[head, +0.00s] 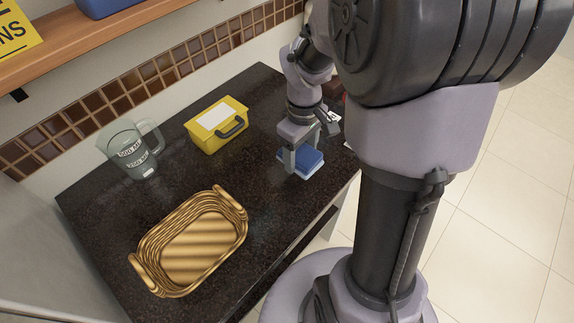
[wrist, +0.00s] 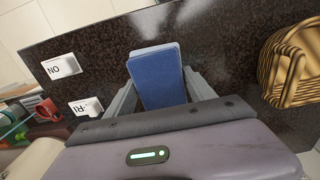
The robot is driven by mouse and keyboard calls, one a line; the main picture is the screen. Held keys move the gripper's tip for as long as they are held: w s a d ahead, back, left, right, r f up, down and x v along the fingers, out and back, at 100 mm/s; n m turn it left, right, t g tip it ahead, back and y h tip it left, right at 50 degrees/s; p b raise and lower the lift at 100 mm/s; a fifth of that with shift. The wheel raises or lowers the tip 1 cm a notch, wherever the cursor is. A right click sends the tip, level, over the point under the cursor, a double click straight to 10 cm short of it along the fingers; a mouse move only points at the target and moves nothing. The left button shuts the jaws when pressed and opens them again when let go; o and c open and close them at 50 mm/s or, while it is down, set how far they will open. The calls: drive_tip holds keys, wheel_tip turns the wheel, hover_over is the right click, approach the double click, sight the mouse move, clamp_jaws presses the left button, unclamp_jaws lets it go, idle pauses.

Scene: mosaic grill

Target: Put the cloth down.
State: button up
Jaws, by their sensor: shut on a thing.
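The cloth (head: 308,163) is a blue folded block with a paler blue layer at its edge. It sits between the two fingers of my gripper (head: 303,160), at the right part of the dark counter in the head view. In the wrist view the cloth (wrist: 158,82) lies between both grey fingers of my gripper (wrist: 160,95), which is shut on it. The cloth is low over the dark counter (head: 150,205); I cannot tell whether it touches the surface.
A woven basket (head: 241,222) stands at the front left, a yellow box (head: 212,143) behind it, and a clear jug (head: 126,155) at the left. White lettered blocks (wrist: 61,66) lie near my gripper. A wooden shelf (head: 75,30) hangs above. Counter between basket and cloth is bare.

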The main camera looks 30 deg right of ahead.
wheel_tip(320, 180, down, 7)
drive_tip(key=b, duration=0.3)
drive_tip(key=shift+r, duration=0.15)
drive_tip(key=o, duration=0.9)
drive_tip(key=shift+w+f, duration=0.1)
drive_tip(key=shift+f, duration=0.1)
drive_tip(key=o, duration=0.4)
